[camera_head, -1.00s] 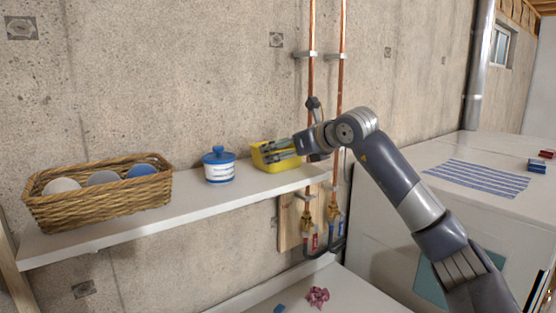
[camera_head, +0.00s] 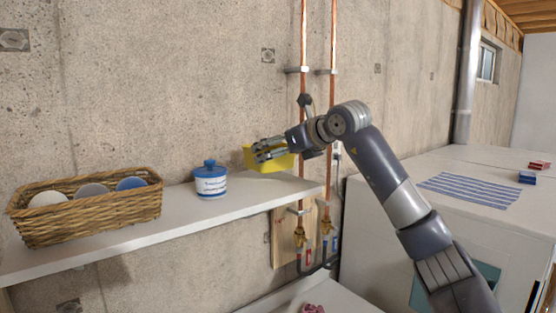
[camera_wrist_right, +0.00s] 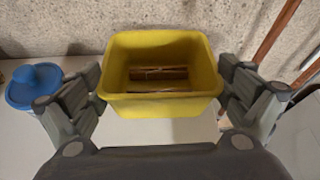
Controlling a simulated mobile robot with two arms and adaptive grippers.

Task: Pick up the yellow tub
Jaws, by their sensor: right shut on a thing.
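The yellow tub (camera_head: 281,163) is at the right end of the white wall shelf in the head view. It looks raised a little above the shelf. In the right wrist view the open-topped tub (camera_wrist_right: 160,108) sits between the two fingers, with small brown items inside. My right gripper (camera_head: 264,150) is shut on the tub, one finger at each side of it. The same gripper fills the lower part of the right wrist view (camera_wrist_right: 160,100). My left gripper is not in view.
On the white shelf (camera_head: 130,228) stand a blue-lidded white jar (camera_head: 211,182), left of the tub, and a wicker basket (camera_head: 90,215) with several round items. Copper pipes (camera_head: 303,120) run up the wall just right of the tub. A striped cloth (camera_head: 470,188) lies on the white surface at right.

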